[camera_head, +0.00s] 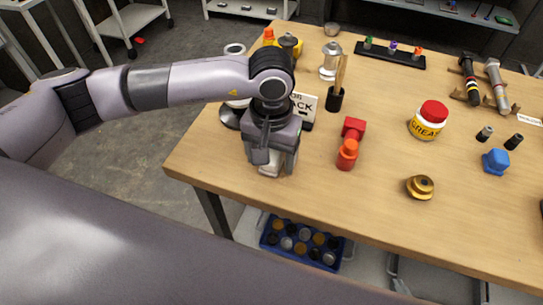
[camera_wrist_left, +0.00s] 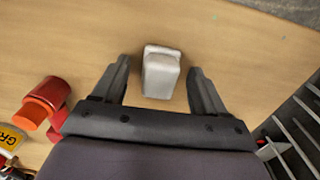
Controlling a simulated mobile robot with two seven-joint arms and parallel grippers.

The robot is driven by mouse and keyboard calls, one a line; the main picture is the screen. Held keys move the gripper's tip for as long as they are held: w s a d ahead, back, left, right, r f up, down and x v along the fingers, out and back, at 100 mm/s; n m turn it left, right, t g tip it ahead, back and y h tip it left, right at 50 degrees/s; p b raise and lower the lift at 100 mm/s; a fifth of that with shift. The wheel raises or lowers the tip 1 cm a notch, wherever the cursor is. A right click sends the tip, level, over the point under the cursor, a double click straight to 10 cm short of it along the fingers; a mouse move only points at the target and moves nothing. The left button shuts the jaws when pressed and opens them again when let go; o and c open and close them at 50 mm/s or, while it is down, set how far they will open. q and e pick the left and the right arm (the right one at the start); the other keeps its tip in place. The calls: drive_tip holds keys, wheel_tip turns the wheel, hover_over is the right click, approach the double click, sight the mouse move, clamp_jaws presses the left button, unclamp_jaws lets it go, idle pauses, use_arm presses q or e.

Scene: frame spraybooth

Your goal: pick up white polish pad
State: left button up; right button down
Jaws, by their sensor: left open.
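The white polish pad (camera_wrist_left: 161,74) is a small pale block on the wooden table, seen in the left wrist view between my left gripper's fingers. Clear gaps show on both sides of it. In the head view only a pale part of the pad (camera_head: 268,169) shows under the gripper. My left gripper (camera_head: 276,165) points down over the pad near the table's left front corner. Its two open fingers (camera_wrist_left: 157,86) flank the pad in the wrist view. My right gripper is not in view.
A red-orange object (camera_head: 349,147) lies right of the gripper, with a grease tub (camera_head: 428,121) and brass part (camera_head: 420,187) further right. The table (camera_head: 370,205) is bare in front.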

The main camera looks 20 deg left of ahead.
sight(272, 156)
use_arm(q)
drive_tip(key=shift+f, duration=0.15)
drive_tip(key=c, duration=1.1)
drive_tip(key=shift+c, duration=0.2)
wheel_tip(272, 156, up, 20)
drive_tip(key=b, duration=0.2)
drive_tip(key=shift+o, duration=0.5)
